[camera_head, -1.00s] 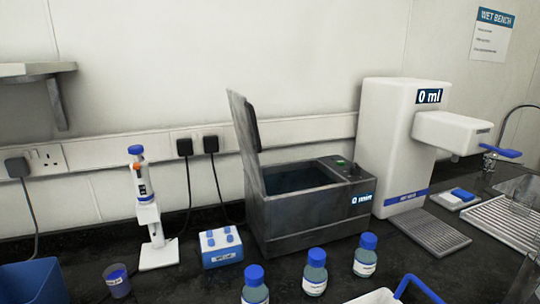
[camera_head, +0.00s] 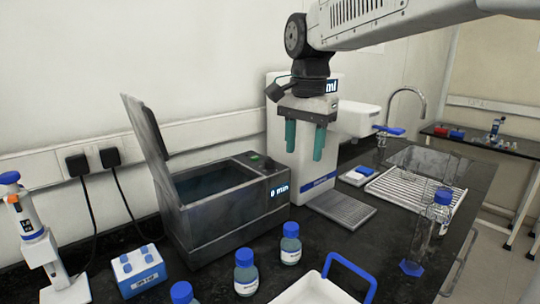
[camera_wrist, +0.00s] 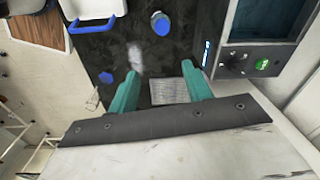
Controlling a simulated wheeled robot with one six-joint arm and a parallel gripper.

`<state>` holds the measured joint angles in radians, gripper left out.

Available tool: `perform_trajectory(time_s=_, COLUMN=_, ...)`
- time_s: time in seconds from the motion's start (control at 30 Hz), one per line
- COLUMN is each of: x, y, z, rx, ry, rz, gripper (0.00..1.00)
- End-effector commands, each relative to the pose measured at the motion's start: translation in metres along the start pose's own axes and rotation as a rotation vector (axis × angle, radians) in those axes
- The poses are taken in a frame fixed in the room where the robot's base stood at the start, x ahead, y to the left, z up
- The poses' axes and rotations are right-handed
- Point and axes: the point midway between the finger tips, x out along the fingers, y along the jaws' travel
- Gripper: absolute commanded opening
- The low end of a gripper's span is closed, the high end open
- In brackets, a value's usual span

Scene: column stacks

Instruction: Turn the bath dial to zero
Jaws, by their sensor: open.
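The grey water bath (camera_head: 225,222) stands on the dark bench with its lid (camera_head: 148,150) raised. Its front display (camera_head: 280,190) appears to read 0 min. The dark dial (camera_head: 264,163) sits on the top panel beside a green button (camera_head: 253,155). The dial also shows at the right in the wrist view (camera_wrist: 237,62). My gripper (camera_head: 305,150) is open and empty, with teal fingers pointing down. In the head view it appears right of the bath, in front of the white dispenser. In the wrist view the dial lies right of both fingers, apart from them (camera_wrist: 160,82).
The white dispenser (camera_head: 283,130) stands right of the bath, with a grey drip tray (camera_head: 342,209). Blue-capped bottles (camera_head: 246,272) and a white tray with a blue handle (camera_head: 318,290) are in front.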

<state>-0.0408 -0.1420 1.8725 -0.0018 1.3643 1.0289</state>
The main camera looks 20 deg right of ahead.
Motion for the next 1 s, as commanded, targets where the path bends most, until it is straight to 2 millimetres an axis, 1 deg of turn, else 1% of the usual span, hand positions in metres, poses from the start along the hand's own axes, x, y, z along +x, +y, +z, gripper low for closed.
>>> perform_trajectory(time_s=0.03, x=0.000, y=-0.023, z=-0.013, rx=0.081, ry=-0.005, rz=0.008, gripper=0.50)
perform_trajectory(time_s=0.1, x=0.000, y=-0.052, z=-0.029, rx=0.210, ry=-0.009, rz=0.017, gripper=0.50)
perform_trajectory(time_s=0.2, x=0.003, y=-0.089, z=-0.049, rx=0.380, ry=-0.011, rz=0.027, gripper=0.50)
perform_trajectory(time_s=0.3, x=0.009, y=-0.118, z=-0.064, rx=0.520, ry=-0.012, rz=0.036, gripper=0.50)
perform_trajectory(time_s=0.4, x=0.014, y=-0.138, z=-0.075, rx=0.622, ry=-0.012, rz=0.042, gripper=0.50)
perform_trajectory(time_s=0.5, x=0.018, y=-0.150, z=-0.081, rx=0.684, ry=-0.011, rz=0.046, gripper=0.50)
perform_trajectory(time_s=0.67, x=0.029, y=-0.155, z=-0.083, rx=0.717, ry=-0.011, rz=0.048, gripper=0.50)
perform_trajectory(time_s=1.0, x=0.081, y=-0.152, z=-0.082, rx=0.715, ry=-0.011, rz=0.050, gripper=0.50)
